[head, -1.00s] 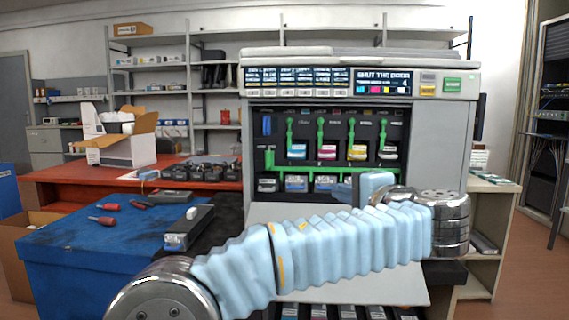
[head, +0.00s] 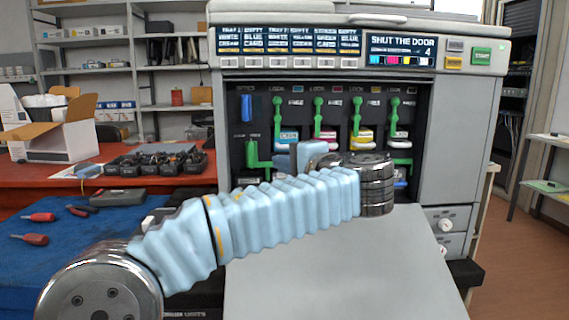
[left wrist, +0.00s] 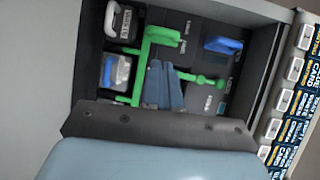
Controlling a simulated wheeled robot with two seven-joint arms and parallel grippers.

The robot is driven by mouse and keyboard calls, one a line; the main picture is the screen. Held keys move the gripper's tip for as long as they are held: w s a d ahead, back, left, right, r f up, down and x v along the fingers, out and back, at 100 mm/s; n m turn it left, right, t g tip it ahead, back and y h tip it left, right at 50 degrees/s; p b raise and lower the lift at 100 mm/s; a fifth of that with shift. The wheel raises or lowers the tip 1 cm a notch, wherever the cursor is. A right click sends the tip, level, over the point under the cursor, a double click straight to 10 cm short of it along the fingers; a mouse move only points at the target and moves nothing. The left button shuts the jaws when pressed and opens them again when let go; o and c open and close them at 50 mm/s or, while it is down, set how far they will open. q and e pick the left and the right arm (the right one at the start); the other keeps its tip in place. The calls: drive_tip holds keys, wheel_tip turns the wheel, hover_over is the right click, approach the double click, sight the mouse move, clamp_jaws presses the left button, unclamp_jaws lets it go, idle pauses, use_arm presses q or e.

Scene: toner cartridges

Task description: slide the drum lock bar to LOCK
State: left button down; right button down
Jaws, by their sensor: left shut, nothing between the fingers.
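The green drum lock bar (head: 252,157) is inside the open printer front, with its upright handle at the left end in the head view. My left arm crosses in front and hides most of its horizontal run. In the left wrist view the bar's green handle (left wrist: 163,37) stands just beyond the fingertips. My left gripper (head: 284,163) is shut and empty, a little right of the handle in the head view. Its fingers (left wrist: 157,66) are together in the left wrist view; I cannot tell whether they touch the bar. My right gripper is not in view.
Several green levers (head: 319,112) stand above the coloured toner cartridges. A blue handle (head: 247,108) is at the upper left of the bay. The open grey door (head: 340,265) lies below. The printer display (head: 401,50) reads SHUT THE DOOR. A blue-topped table (head: 60,255) holds tools.

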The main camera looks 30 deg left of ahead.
use_arm(q)
drive_tip(key=x, duration=0.8)
drive_tip(key=shift+w+a+p, duration=0.1)
drive_tip(key=shift+a+p, duration=0.1)
drive_tip(key=shift+p, duration=0.1)
drive_tip(key=shift+a, duration=0.1)
drive_tip(key=shift+s+a+b, duration=0.35)
drive_tip(key=shift+s+a, duration=0.15)
drive_tip(key=shift+a, duration=0.1)
drive_tip(key=b, duration=0.2)
approach(256, 158)
drive_tip(key=s+a, duration=0.2)
drive_tip(key=s, duration=0.1)
drive_tip(key=shift+d, duration=0.1)
